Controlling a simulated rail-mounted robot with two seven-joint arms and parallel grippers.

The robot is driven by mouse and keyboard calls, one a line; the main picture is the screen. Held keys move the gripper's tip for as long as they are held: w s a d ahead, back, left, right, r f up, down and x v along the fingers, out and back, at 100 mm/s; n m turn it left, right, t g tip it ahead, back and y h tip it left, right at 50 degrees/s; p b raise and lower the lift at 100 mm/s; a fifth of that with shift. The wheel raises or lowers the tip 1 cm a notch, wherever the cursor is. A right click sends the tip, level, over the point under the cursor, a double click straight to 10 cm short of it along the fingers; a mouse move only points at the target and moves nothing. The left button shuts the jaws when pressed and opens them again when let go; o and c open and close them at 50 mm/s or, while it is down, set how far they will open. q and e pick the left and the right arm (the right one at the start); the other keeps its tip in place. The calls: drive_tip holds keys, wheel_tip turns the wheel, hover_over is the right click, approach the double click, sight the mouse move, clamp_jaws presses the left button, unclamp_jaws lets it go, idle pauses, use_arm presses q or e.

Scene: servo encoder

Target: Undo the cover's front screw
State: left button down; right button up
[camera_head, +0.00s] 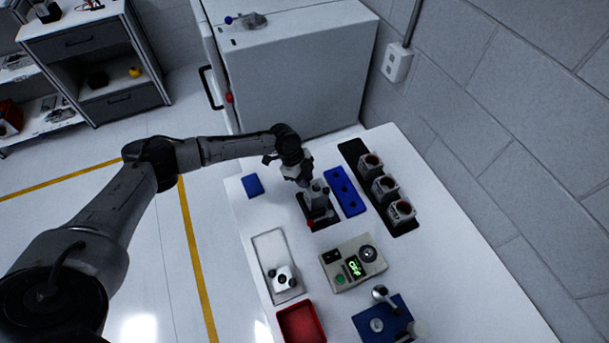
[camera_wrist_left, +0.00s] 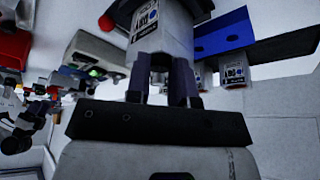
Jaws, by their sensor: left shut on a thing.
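My left gripper (camera_head: 306,181) reaches over from the left and points down at a grey servo motor (camera_head: 318,194) in a dark fixture (camera_head: 321,219) with a red part at its front. In the left wrist view, the gripper's two dark fingers (camera_wrist_left: 168,82) are close together around something narrow that I cannot make out. The servo's labelled body (camera_wrist_left: 147,22) is just beyond the fingertips. Whether they touch it is unclear. The cover's front screw cannot be made out in either view. My right gripper is not in view.
A blue block with holes (camera_head: 345,190) and a black rack (camera_head: 406,225) of three servos stand to the right. A control box (camera_head: 343,281) with a green display is nearer. A pale tray (camera_head: 268,246), red bin (camera_head: 301,322) and blue fixture (camera_head: 360,323) occupy the front.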

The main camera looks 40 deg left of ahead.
use_arm(q)
drive_tip(key=n+p, duration=0.1)
drive_tip(key=n+t+p, duration=0.1)
drive_tip(key=p, duration=0.1)
drive_tip(key=n+p, duration=0.1)
drive_tip(key=n, duration=0.1)
drive_tip(key=shift+s+d+r+y, duration=0.1)
drive_tip(key=shift+s+r+y, duration=0.15)
drive_tip(key=shift+y, duration=0.15)
drive_tip(key=shift+n+t+p, duration=0.5)
drive_tip(key=shift+n+p, duration=0.6)
drive_tip(key=shift+p, duration=0.05)
drive_tip(key=shift+f+n+t+y+p, duration=0.2)
drive_tip(key=shift+n+t+y+p, duration=0.15)
drive_tip(key=shift+n+p, duration=0.4)
drive_tip(key=c, duration=1)
unclamp_jaws()
drive_tip(key=shift+o, duration=0.2)
drive_tip(key=b+v, duration=0.1)
drive_tip(key=v, duration=1.2)
drive_tip(key=shift+r, duration=0.4)
